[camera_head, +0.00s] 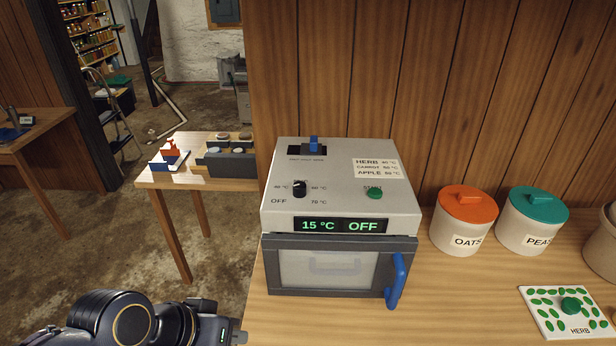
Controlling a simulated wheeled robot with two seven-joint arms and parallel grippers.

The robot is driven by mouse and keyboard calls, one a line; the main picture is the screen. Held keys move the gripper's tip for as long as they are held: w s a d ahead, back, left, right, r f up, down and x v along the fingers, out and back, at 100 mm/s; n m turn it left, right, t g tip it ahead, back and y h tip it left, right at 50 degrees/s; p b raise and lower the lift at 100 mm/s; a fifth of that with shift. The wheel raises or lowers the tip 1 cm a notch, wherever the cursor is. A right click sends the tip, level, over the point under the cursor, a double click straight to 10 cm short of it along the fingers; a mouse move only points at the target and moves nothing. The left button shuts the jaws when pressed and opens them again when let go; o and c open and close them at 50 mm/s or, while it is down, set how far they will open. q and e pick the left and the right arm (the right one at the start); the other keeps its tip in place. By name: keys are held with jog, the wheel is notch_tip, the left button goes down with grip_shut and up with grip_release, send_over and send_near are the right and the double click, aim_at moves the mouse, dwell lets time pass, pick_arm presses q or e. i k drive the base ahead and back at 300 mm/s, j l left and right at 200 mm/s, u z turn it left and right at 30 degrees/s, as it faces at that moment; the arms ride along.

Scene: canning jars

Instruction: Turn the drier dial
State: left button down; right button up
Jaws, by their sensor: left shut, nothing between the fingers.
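The drier (341,222) is a light grey box with a dark front door, standing on the wooden bench. Its dial (299,189) is a small black knob on the sloping top, ringed by temperature labels and "OFF". The dial's exact pointing direction is too small to tell. The display (340,226) reads "15 °C OFF". A green start button (375,194) sits right of the dial, and a blue-tabbed slider (314,143) is behind it. My left gripper (238,334) is shut and empty at the bottom edge, in front and left of the drier, apart from it. My right gripper is out of view.
The drier's blue door handle (397,281) sticks out at front right. An orange-lidded oats jar (465,222) and a green-lidded peas jar (531,221) stand right of it. A herb tray (569,312) lies at front right. A side table (197,180) stands at left.

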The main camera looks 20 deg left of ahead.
aim_at(299, 187)
jog(key=i+u, duration=0.15)
jog(key=u, duration=0.2)
jog(key=i+l+u, duration=0.1)
jog(key=u, duration=0.25)
jog(key=i+l+u, duration=0.1)
jog(key=u, duration=0.3)
